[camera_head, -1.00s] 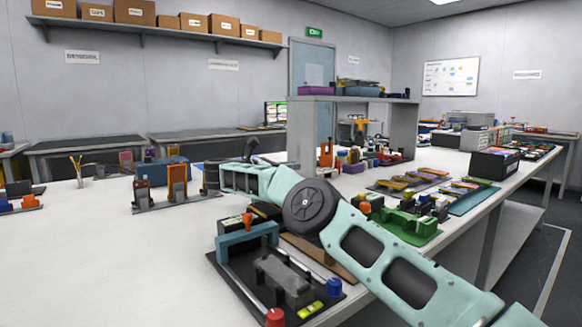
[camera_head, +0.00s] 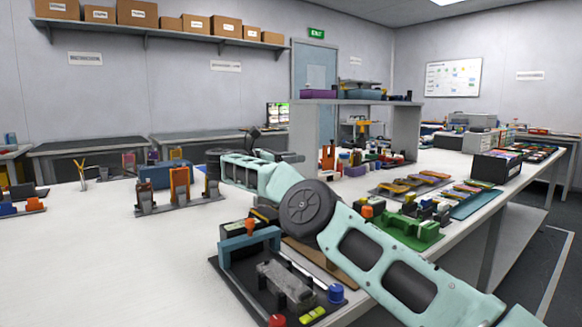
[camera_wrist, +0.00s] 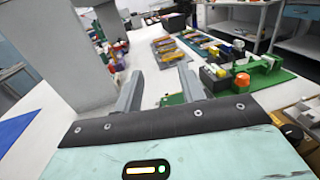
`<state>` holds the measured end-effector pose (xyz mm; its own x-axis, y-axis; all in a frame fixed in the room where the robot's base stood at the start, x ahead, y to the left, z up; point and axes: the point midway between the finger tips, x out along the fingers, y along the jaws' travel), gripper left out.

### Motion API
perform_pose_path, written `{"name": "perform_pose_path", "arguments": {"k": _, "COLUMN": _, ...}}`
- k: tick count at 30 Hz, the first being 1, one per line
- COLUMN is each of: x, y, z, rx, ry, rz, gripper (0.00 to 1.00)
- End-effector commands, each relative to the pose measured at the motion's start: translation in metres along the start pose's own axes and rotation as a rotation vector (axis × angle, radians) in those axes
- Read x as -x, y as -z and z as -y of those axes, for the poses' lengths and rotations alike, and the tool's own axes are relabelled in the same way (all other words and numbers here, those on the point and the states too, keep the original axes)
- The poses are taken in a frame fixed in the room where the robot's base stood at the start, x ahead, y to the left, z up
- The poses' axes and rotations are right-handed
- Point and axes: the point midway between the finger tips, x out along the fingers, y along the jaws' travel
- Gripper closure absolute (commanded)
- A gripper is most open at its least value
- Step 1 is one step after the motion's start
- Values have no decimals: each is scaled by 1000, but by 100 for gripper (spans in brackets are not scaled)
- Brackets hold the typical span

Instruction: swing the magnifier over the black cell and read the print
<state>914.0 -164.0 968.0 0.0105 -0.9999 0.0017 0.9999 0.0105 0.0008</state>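My arm reaches across the bench in the head view, and its far end with my gripper is mostly hidden behind my own links there. In the wrist view my gripper (camera_wrist: 159,80) has its two grey fingers wide apart, with nothing held between them. Flat pouch cells (camera_head: 432,179) in several colours lie in rows on the right of the bench; they also show beyond the fingers in the wrist view (camera_wrist: 172,50). I cannot make out which one is the black cell. I cannot clearly pick out the magnifier in either view.
A black fixture with a blue handle (camera_head: 249,239) stands at the front, close beside my arm. A green fixture (camera_head: 408,228) stands right of my arm. A grey shelf unit (camera_head: 362,125) rises behind. The left bench top (camera_head: 100,255) is mostly clear.

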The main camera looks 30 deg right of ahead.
Motion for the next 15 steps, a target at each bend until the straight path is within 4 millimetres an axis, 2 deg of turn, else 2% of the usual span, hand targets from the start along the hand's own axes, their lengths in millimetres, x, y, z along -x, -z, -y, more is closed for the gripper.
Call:
{"name": "perform_pose_path", "arguments": {"k": 1, "x": 1, "y": -16, "z": 0, "rx": -4, "ry": 0, "rz": -1, "gripper": 60}}
{"name": "perform_pose_path", "arguments": {"k": 6, "x": 0, "y": -48, "z": 0, "rx": -2, "ry": 0, "rz": -1, "gripper": 60}}
{"name": "perform_pose_path", "arguments": {"k": 15, "x": 0, "y": -64, "z": 0, "rx": 0, "ry": 0, "rz": 0, "gripper": 60}}
